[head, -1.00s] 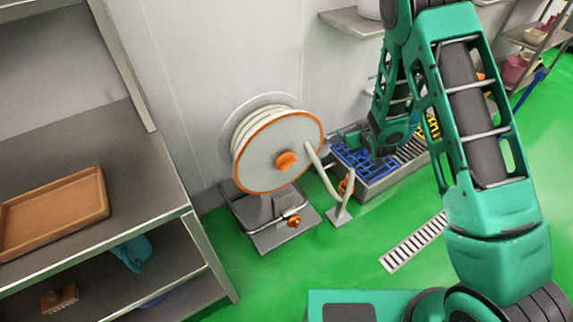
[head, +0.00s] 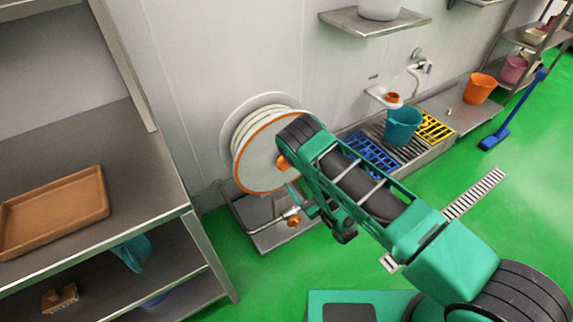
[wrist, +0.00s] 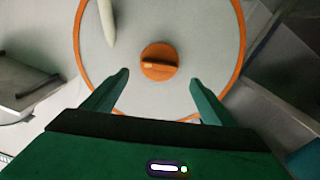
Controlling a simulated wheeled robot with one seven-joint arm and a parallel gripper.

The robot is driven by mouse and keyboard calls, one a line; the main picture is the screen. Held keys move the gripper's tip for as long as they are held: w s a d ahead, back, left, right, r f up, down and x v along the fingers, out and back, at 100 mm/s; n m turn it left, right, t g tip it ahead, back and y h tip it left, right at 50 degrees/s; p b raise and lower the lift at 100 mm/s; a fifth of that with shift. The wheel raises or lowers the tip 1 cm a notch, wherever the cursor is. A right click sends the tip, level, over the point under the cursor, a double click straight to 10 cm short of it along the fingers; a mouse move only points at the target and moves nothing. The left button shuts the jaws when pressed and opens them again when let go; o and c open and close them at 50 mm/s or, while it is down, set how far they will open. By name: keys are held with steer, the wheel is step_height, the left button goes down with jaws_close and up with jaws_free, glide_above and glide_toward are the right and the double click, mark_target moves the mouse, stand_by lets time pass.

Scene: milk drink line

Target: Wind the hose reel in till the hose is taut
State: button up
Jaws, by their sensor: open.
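The hose reel (head: 252,165) stands by the wall, a grey disc with an orange rim and pale hose wound behind it. Its orange centre knob (head: 283,161) is partly covered by my arm. In the wrist view the knob (wrist: 159,62) sits in the middle of the disc (wrist: 205,35). My gripper (wrist: 160,78) is open, its fingers either side of and a little below the knob in the picture, not closed on it. A pale length of hose (wrist: 107,22) crosses the disc at upper left.
A shelf unit with a brown tray (head: 55,212) stands at left. An orange-handled valve (head: 293,221) sits low on the reel's base.

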mark_target(289, 167)
steer(key=x, duration=1)
steer(key=shift+w+a, duration=0.15)
steer(key=shift+w, duration=0.1)
steer(key=c, duration=1)
steer(key=shift+a+r, duration=0.1)
steer(key=shift+a, duration=0.05)
steer(key=shift+c, duration=1.3)
steer(key=shift+s, duration=0.1)
